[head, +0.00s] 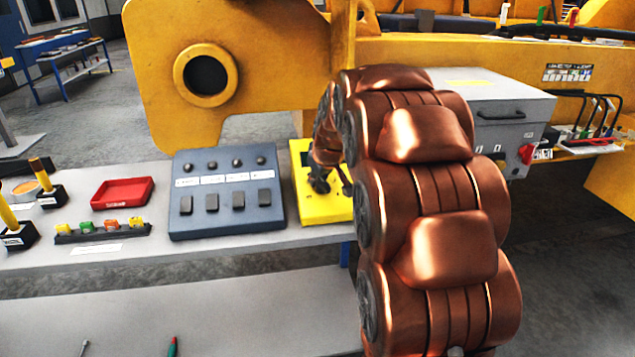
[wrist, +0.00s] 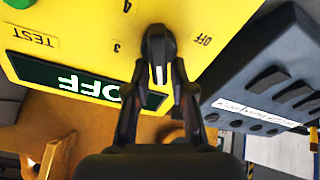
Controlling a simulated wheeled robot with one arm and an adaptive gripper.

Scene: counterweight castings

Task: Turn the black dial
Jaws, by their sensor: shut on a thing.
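The black dial (wrist: 157,45) sits on a yellow panel (wrist: 90,30), seen upside down in the wrist view. My gripper (wrist: 158,72) is shut on the dial, its dark fingers closing from both sides and hiding much of it. A white mark shows between the fingertips. Labels 3, 4, TEST and OFF stand around the dial. A dark display (wrist: 75,82) with green letters reads OFF, partly covered by a finger. In the head view my gripper (head: 320,184) is at the yellow panel (head: 310,210), and my copper arm covers the panel's right side; the dial cannot be made out there.
A blue-grey box (head: 227,190) with knobs and switches stands just left of the panel. A red tray (head: 122,193) and a rack of coloured blocks (head: 102,229) lie farther left on the bench. A grey case (head: 500,110) with a red knob is behind my arm.

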